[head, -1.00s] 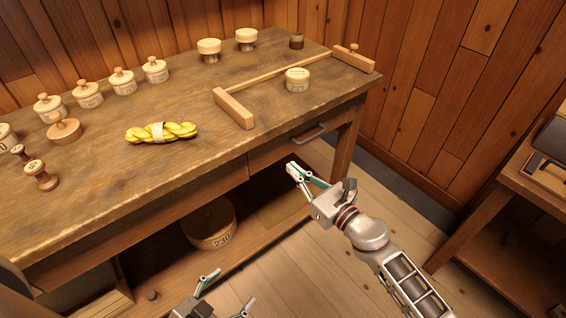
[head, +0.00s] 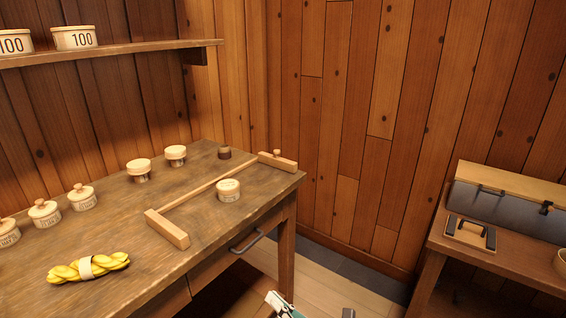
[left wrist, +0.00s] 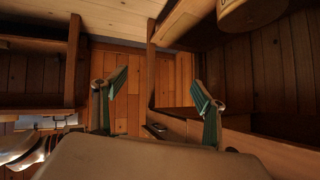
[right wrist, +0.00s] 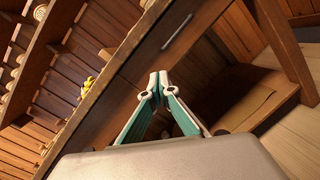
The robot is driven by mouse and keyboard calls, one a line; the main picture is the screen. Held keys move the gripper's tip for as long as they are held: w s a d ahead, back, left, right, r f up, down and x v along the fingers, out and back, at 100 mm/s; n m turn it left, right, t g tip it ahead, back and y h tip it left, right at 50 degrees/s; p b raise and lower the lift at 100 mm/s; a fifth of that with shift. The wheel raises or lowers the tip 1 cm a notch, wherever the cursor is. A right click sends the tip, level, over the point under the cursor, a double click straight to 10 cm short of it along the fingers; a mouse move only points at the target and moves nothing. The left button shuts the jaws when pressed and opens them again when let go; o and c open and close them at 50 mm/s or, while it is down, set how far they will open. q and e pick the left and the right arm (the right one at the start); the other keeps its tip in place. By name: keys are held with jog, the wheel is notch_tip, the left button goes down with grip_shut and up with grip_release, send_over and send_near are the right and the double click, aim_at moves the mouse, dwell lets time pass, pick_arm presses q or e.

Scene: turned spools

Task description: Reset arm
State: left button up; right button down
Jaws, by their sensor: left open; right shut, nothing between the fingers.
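My right gripper (right wrist: 157,85) shows in the right wrist view with its fingertips together and nothing between them. It points toward the front of the workbench, below the drawer handle. In the head view only a small part of the right gripper (head: 280,302) shows at the bottom edge. The left gripper is outside the head view.
The workbench (head: 215,222) holds a yellow skein (head: 88,267), lidded pots, a wooden bar frame (head: 205,188) and a round box (head: 228,190). A shelf (head: 120,50) hangs above. A side table (head: 470,245) stands right.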

pick_arm(q)
jog(key=r+p, duration=0.1)
jog(key=p, duration=0.1)
jog(key=s+r+p, duration=0.1)
jog(key=p, duration=0.1)
jog(key=d+r+p, duration=0.1)
jog(key=p, duration=0.1)
jog(key=shift+s+n, duration=0.3)
jog(key=shift+s, duration=0.1)
pick_arm(e)
jog(key=s+d+f+m+g+h, duration=0.1)
jog(key=s+d+f+m+h, duration=0.4)
jog(key=s+d+m, duration=0.6)
jog(key=s+d+f+m+g+h, duration=0.1)
jog(key=s+d+f+m+h, duration=0.4)
jog(key=s+d+m, duration=0.6)
notch_tip(320, 180, down, 3)
jog(key=s+m, duration=0.1)
jog(key=m, duration=1)
jog(key=shift+s+r, duration=0.2)
jog(key=shift+s, duration=0.05)
jog(key=shift+d, duration=0.1)
